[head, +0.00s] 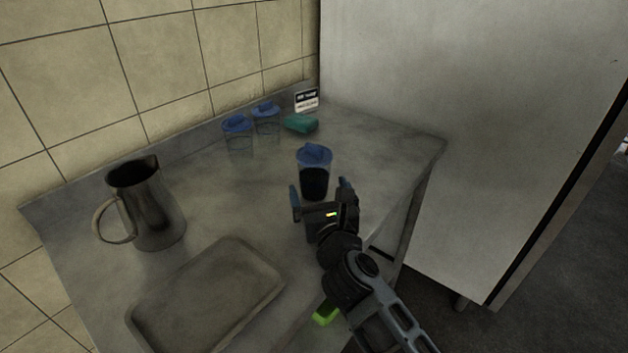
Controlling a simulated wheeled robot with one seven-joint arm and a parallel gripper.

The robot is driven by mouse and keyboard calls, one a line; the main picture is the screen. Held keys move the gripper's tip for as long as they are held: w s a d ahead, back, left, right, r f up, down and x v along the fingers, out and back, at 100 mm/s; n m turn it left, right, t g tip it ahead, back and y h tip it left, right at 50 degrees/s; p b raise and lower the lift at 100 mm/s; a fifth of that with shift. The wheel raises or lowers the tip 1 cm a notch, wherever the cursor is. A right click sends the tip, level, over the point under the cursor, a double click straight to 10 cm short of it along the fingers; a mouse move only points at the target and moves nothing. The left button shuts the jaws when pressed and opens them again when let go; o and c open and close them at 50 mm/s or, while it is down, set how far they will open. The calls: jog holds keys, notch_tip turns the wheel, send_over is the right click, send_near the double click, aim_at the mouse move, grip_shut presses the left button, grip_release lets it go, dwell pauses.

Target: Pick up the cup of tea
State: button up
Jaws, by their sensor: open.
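A clear cup with a blue lid and dark contents (314,178) stands upright on the metal table (225,195), right of the middle; I take it to be the cup of tea. My gripper (320,188) is open at the near side of this cup. One finger is at the cup's lower left and the other at its lower right. The gripper covers the cup's base, and I cannot tell whether the fingers touch it. Two more blue-lidded clear cups, one on the left (237,132) and one on the right (266,117), stand farther back and look empty.
A metal pitcher (150,205) stands at the left. A shallow grey tray (140,318) lies at the front. A green block (300,124) and a small label card (306,100) are at the back. A tall pale cabinet (450,110) stands right of the table.

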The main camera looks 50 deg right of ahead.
jog(key=x, duration=0.5)
jog(key=shift+w+d, duration=0.25)
jog(key=c, duration=1.2)
